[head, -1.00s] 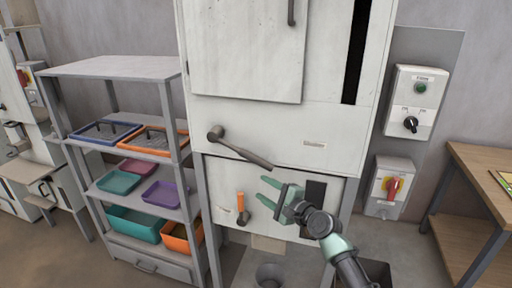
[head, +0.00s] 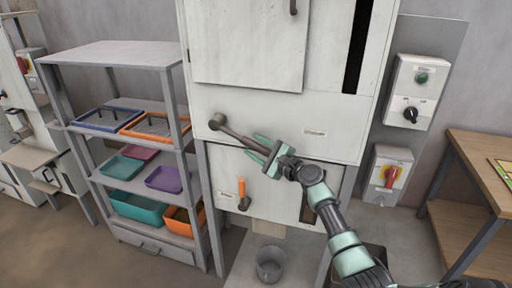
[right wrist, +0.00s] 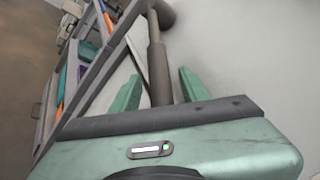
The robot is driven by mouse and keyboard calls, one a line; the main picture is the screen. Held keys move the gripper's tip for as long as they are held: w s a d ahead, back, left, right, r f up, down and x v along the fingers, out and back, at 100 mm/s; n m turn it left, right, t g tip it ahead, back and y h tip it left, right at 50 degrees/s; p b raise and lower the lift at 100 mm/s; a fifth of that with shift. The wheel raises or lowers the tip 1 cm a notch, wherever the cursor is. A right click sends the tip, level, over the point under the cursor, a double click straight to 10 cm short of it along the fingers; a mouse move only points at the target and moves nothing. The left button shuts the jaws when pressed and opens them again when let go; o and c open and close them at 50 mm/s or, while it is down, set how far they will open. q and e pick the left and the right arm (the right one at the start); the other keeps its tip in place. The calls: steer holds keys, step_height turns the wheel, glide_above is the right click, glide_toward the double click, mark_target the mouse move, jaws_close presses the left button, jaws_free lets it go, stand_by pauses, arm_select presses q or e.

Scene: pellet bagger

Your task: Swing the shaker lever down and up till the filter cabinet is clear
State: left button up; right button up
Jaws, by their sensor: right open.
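The shaker lever (head: 236,134) is a dark grey bar on a round pivot at the front of the white filter cabinet (head: 265,110). It slopes down to the right from the pivot. My right gripper (head: 259,150) is open at the lever's free end. In the right wrist view the lever (right wrist: 158,65) runs between the two green fingers (right wrist: 155,88), with a visible gap to each. The lever's end is hidden by the gripper in the head view. My left gripper is not in view.
An orange-handled lever (head: 242,189) is on the lower panel, below the shaker lever. A grey bucket (head: 270,264) stands beneath. A shelf (head: 112,52) with coloured trays is at left. Switch boxes (head: 411,92) and a wooden table (head: 490,150) are at right.

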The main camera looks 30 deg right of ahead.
jaws_close()
stand_by(1.4)
